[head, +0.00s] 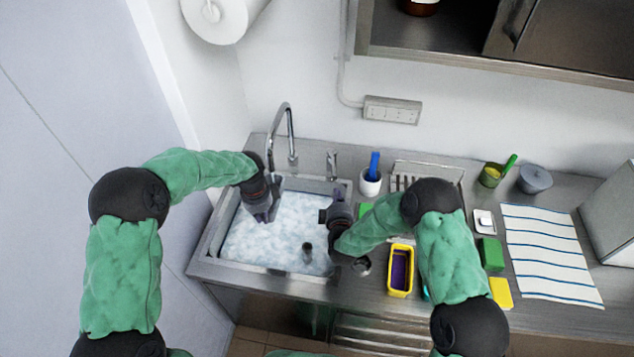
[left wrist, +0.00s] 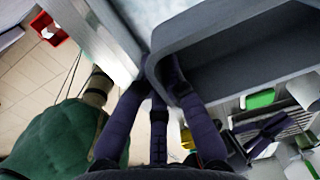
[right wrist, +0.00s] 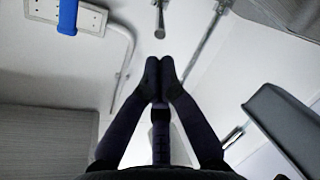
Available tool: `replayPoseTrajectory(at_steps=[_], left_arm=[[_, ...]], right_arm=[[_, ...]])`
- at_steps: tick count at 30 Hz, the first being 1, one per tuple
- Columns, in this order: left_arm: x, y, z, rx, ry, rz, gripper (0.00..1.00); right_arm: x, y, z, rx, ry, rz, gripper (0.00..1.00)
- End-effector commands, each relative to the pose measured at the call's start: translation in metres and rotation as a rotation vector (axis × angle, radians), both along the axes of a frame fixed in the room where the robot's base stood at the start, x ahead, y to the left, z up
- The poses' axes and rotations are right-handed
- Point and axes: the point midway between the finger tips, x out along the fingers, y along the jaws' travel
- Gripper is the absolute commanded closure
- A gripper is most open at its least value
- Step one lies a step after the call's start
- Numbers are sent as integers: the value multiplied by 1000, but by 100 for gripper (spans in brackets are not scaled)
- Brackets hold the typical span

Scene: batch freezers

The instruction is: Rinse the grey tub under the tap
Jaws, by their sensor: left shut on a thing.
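The grey tub (left wrist: 240,78) fills the upper right of the left wrist view. My left gripper (left wrist: 160,85) is shut on its rim. In the head view my left gripper (head: 265,212) is over the left part of the foam-filled sink (head: 228,264), below the curved tap (head: 289,135); there the tub is hard to tell from the fingers. A grey wall, apparently the tub's, shows at the right of the right wrist view (right wrist: 288,125). My right gripper (right wrist: 158,75) has its fingertips together with nothing seen between them; in the head view it is at the sink's right side.
A white cup (head: 370,184) with a blue-handled brush stands behind the sink's right edge. A yellow-rimmed caddy (head: 400,284), a green block (head: 491,254) and a striped towel (head: 545,250) lie to the right.

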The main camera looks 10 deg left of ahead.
Motion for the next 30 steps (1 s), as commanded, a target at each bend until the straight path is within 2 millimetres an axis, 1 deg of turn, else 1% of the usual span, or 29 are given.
replayPoseTrajectory(at_steps=[5,17,30], left_arm=[[0,0,0,0,-1,0,100],[0,0,0,0,-1,0,100],[0,0,0,0,-1,0,100]], right_arm=[[5,-7,1,154,11,-18,100],[18,-32,1,769,96,-62,100],[23,-61,0,1435,264,-97,100]])
